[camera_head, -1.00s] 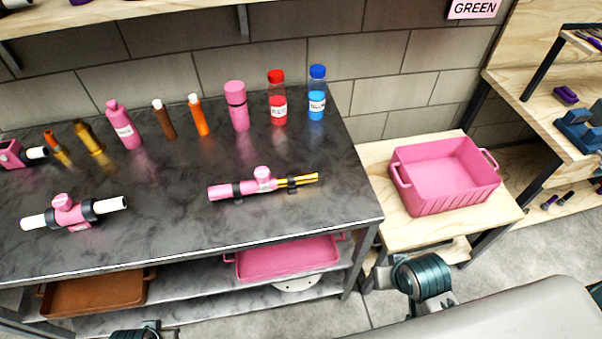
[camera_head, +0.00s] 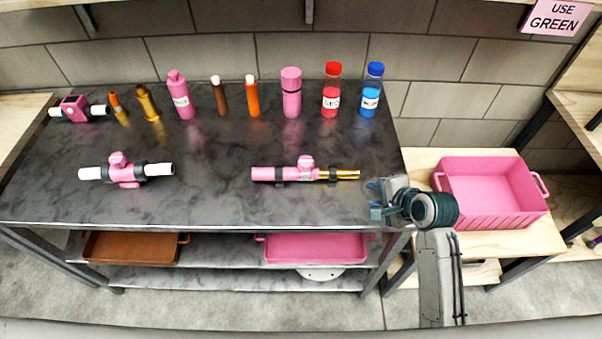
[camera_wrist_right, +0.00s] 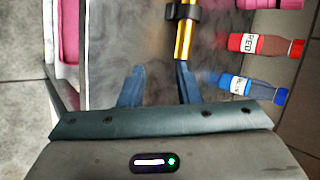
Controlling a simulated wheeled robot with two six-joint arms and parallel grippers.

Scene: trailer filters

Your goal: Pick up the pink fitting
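A pink fitting (camera_head: 304,168) with a round knob lies in the middle of the dark table, with a pink tube on its left, a gold pipe on its right and black clamps. Another pink fitting (camera_head: 123,170) with white pipe ends lies on the left of the table. A pink block-like piece (camera_head: 75,108) sits at the back left. My right gripper (camera_head: 373,200) is at the table's right edge, just right of the gold pipe's end. In the right wrist view its fingers (camera_wrist_right: 158,85) are apart and empty, and the gold pipe (camera_wrist_right: 185,42) lies beyond one fingertip. My left gripper is out of view.
Several bottles and tubes stand along the table's back, including a red bottle (camera_head: 331,92) and a blue bottle (camera_head: 371,92). A pink bin (camera_head: 490,207) is on a wooden stand at right. Brown (camera_head: 132,248) and pink (camera_head: 313,247) trays sit below. The table's front middle is clear.

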